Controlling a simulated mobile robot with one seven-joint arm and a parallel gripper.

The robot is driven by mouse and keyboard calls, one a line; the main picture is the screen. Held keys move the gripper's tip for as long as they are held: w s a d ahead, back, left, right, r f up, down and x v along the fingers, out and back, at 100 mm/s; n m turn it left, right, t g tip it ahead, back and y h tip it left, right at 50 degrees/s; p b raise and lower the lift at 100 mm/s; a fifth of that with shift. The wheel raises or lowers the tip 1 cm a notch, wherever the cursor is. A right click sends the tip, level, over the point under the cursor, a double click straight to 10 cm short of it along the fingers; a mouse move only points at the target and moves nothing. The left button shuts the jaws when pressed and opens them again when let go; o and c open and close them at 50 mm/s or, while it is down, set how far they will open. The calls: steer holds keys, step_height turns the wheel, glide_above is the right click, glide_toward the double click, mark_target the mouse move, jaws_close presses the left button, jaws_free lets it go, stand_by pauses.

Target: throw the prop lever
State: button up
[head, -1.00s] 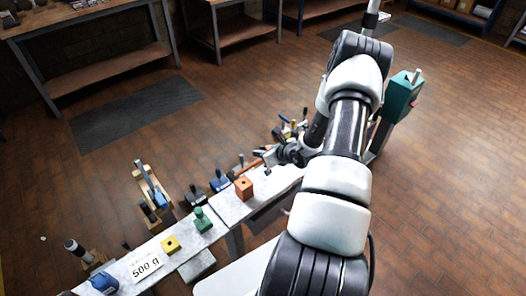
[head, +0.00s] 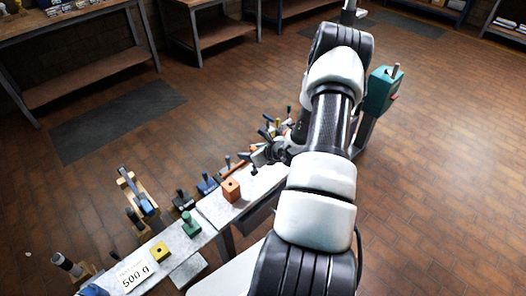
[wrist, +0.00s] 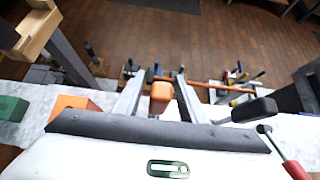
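My gripper (wrist: 160,78) is open in the wrist view, its two pale fingers spread apart. An orange end piece (wrist: 160,92) shows between the fingers, with gaps on both sides; I cannot tell its depth. An orange rod (wrist: 215,86) runs to the right beyond the fingertips. In the head view my gripper (head: 260,158) is low over the far part of the bench, partly hidden by my arm. Several levers stand along the bench's back edge, among them a blue one (head: 207,182). No label shows which is the prop lever.
An orange block (head: 231,190), a green piece (head: 191,225) and a yellow block (head: 160,252) sit on the narrow bench (head: 212,212). A red-handled tool (wrist: 292,165) and a black block (wrist: 254,109) are right of my gripper. A teal box (head: 383,90) stands on a post at right.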

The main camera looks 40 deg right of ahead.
steer(key=v, duration=1.5)
steer(key=shift+s+r, duration=0.25)
steer(key=shift+s, duration=0.05)
steer(key=shift+w, duration=0.1)
